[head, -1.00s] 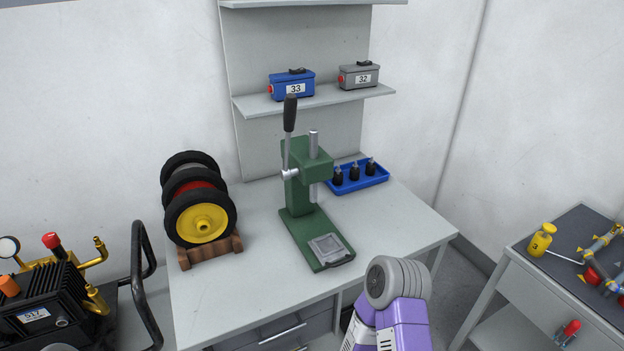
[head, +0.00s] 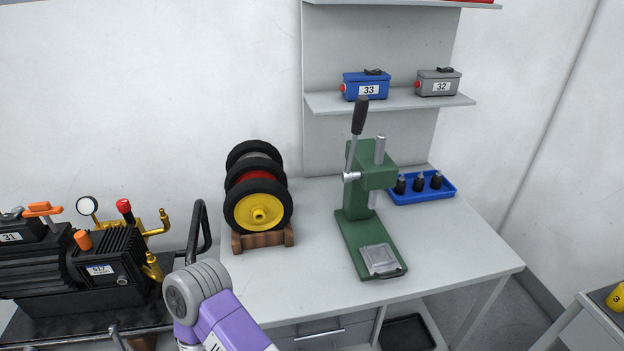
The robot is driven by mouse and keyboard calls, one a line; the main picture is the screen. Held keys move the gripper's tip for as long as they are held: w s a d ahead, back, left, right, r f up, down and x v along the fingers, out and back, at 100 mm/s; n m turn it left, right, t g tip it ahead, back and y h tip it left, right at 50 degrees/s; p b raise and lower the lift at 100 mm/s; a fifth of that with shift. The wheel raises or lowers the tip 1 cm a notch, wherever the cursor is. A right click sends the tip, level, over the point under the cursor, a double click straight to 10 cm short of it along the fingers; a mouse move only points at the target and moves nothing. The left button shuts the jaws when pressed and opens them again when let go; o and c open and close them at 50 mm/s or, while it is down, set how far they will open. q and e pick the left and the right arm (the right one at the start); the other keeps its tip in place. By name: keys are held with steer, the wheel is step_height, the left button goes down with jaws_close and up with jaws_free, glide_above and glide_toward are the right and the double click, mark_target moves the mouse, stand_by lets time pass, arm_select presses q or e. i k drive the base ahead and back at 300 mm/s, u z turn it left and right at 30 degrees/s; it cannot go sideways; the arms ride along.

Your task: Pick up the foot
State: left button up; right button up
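Three small black feet with thin metal studs on top stand upright in a row in a blue tray (head: 452,197), at the back right of the workbench: a left foot (head: 401,186), a middle foot (head: 419,184) and a right foot (head: 437,181). The tray is just right of the green press. Neither of my grippers is in view. Only a purple and grey link of one of my arms shows at the bottom, left of centre, well away from the tray.
A green lever press (head: 356,233) stands left of the tray on the workbench (head: 455,255). Wheels on a wooden stand (head: 264,241) are further left. A shelf above holds a blue box (head: 366,88) and a grey box (head: 438,85). A black compressor (head: 105,265) stands far left.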

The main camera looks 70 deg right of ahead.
mark_target(400, 188)
steer(key=u, duration=0.9)
steer(key=k, duration=1.3)
steer(key=z, duration=2.1)
